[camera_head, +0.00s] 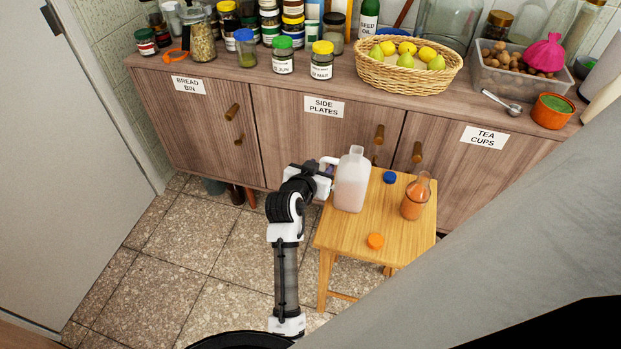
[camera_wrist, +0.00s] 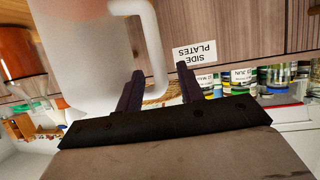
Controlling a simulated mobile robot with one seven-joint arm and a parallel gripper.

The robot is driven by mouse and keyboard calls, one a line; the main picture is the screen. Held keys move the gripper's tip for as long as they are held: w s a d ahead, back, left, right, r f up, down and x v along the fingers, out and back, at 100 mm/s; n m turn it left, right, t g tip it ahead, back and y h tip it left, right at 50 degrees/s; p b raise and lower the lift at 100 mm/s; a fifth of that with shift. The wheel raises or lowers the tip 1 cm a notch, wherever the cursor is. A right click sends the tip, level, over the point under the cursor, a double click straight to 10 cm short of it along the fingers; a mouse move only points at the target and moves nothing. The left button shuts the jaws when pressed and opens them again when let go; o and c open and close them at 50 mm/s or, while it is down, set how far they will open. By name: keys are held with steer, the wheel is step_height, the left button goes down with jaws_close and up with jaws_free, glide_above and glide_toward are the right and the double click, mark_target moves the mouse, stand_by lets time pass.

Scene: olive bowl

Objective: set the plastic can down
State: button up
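The plastic can (camera_head: 351,184) is a translucent white jug with a pale pinkish lower part and a handle. It looks upright at the left part of the wooden stool's top (camera_head: 345,235), with its base seemingly on the wood. My gripper (camera_head: 328,168) is at its left, on the handle side. In the wrist view the can (camera_wrist: 85,55) fills the upper left, and its handle (camera_wrist: 153,45) reaches down between the fingers. My gripper (camera_wrist: 160,88) shows its two dark fingers apart, with a gap between handle and right finger. The can's base is out of the wrist view.
On the stool are a small orange-filled bottle (camera_head: 415,196), a blue cap (camera_head: 389,177) and an orange cap (camera_head: 375,241). Labelled cabinets (camera_head: 325,125) stand behind, with a fruit basket (camera_head: 408,75) and jars on top. The tiled floor (camera_head: 190,250) at left is clear.

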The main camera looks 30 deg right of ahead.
steer(key=b+v, duration=0.1)
steer(key=v, duration=0.7)
